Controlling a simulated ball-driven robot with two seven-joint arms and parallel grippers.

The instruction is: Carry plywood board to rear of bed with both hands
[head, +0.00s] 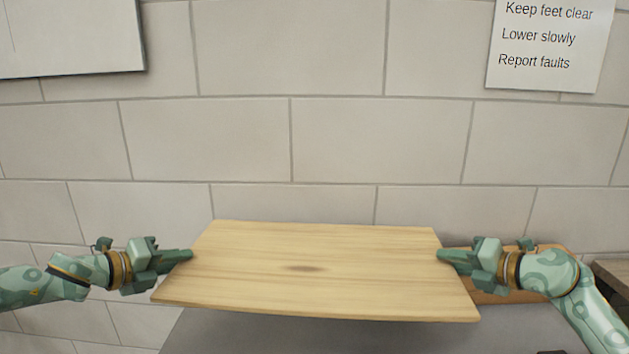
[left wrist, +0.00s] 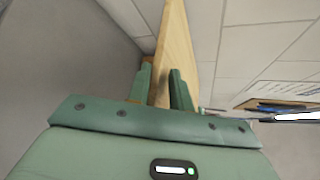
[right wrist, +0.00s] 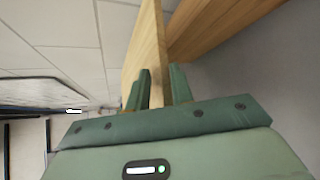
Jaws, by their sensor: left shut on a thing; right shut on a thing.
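The plywood board (head: 320,265) is a pale wooden panel with a dark knot near its middle. It is held up roughly level in front of the wall in the head view. My left gripper (head: 188,254) is shut on its left edge, and the board (left wrist: 176,45) shows between the fingers in the left wrist view. My right gripper (head: 442,256) is shut on its right edge, and the board (right wrist: 148,45) shows between the fingers in the right wrist view. The board hides part of the grey surface below it.
A grey surface (head: 230,335) lies below the board. A browner wooden piece (head: 500,297) is behind my right gripper, and shows in the right wrist view (right wrist: 215,25). A tiled wall (head: 290,130) stands behind, with a printed sign (head: 548,40) and a whiteboard-like panel (head: 70,35).

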